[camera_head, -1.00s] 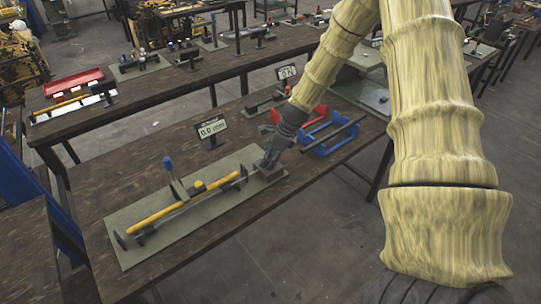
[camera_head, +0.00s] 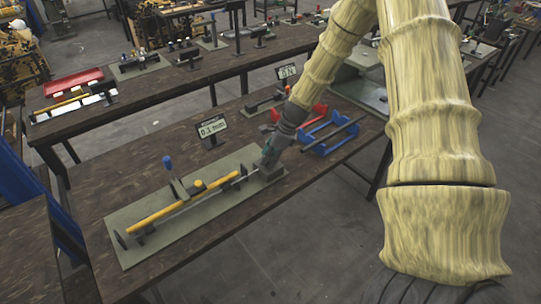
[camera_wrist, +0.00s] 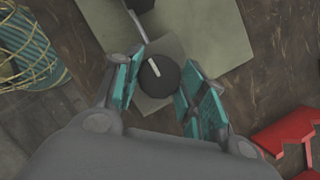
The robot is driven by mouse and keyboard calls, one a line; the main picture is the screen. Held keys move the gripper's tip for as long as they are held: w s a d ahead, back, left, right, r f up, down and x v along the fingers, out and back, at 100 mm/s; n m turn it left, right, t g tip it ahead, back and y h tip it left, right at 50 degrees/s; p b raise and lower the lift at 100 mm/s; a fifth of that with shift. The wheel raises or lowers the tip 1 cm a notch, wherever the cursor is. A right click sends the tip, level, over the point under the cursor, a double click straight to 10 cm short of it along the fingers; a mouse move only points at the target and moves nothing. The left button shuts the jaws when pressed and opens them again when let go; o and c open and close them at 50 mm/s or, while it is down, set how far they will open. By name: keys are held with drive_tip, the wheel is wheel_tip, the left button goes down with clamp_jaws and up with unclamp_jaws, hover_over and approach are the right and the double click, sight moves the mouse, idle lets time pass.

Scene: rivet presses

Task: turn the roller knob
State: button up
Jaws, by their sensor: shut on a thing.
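The roller knob (camera_wrist: 160,77) is a dark round cap with a white mark, seen from above in the wrist view. My gripper (camera_wrist: 163,62) has its teal-padded fingers on both sides of it, shut on it. In the head view my gripper (camera_head: 268,158) is at the right end of the grey-green base plate (camera_head: 140,205), and it hides the knob. A yellow roller bar (camera_head: 180,205) and a thin rod run along the plate. A small display (camera_head: 212,128) behind the plate shows a reading in mm.
A blue rack (camera_head: 330,137) and red parts (camera_head: 313,116) stand right of the plate on the same dark table. A woven yellow-and-teal thing (camera_wrist: 30,50) shows at upper left in the wrist view.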

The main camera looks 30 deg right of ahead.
drive_tip(key=n, duration=0.2)
drive_tip(key=n+g, duration=0.1)
drive_tip(key=n, duration=0.1)
drive_tip(key=n+g+y, duration=0.1)
drive_tip(key=n, duration=0.1)
drive_tip(key=shift+w+d, duration=0.1)
drive_tip(key=shift+w, duration=0.15)
drive_tip(key=n+g, duration=0.2)
drive_tip(key=n, duration=0.3)
drive_tip(key=shift+w+n, duration=0.1)
drive_tip(key=shift+n, duration=0.3)
drive_tip(key=shift+b, duration=0.3)
drive_tip(key=o, duration=1)
drive_tip(key=shift+r, duration=0.1)
drive_tip(key=v, duration=1.1)
drive_tip(key=shift+w+d+r, duration=0.1)
drive_tip(key=shift+w+r, duration=0.15)
drive_tip(key=shift+r, duration=0.1)
